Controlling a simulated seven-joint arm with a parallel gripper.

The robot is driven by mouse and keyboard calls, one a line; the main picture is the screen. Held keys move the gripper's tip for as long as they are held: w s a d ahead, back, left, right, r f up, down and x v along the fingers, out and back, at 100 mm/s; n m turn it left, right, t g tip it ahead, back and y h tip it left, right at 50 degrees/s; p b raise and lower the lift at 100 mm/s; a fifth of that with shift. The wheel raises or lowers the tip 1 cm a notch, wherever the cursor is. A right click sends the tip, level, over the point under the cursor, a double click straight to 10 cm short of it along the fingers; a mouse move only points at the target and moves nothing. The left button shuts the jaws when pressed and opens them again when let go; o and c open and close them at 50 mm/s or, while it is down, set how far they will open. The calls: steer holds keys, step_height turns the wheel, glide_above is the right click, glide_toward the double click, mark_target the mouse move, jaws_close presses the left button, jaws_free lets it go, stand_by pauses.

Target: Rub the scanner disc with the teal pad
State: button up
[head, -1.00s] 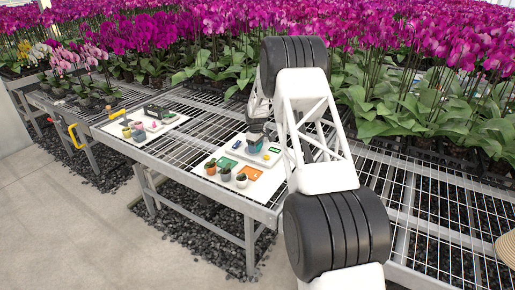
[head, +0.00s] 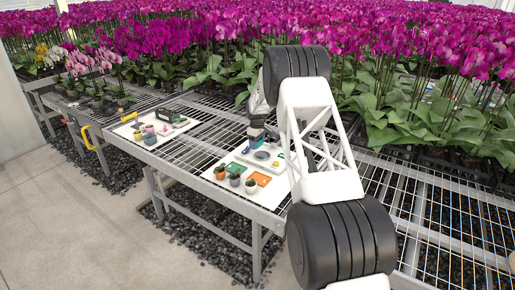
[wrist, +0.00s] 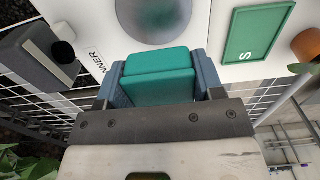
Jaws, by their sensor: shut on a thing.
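My gripper (head: 257,136) is shut on the teal pad (wrist: 158,75), which sits between its two blue-grey fingers in the wrist view. The pad also shows as a small teal block under the gripper in the head view. The scanner disc (wrist: 165,18) is a round grey plate on a white base, cut off by the top edge of the wrist view. It also shows in the head view (head: 262,156), just below and right of the pad. The pad appears beside the disc's near edge in the wrist view. I cannot tell whether they touch.
A green tile (wrist: 257,33) lies right of the disc, with an orange-brown pot (wrist: 308,47) beyond it. A dark grey box (wrist: 38,58) lies to the left. Another board (head: 130,128) is farther left.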

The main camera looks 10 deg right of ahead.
steer(key=shift+r, duration=2.05)
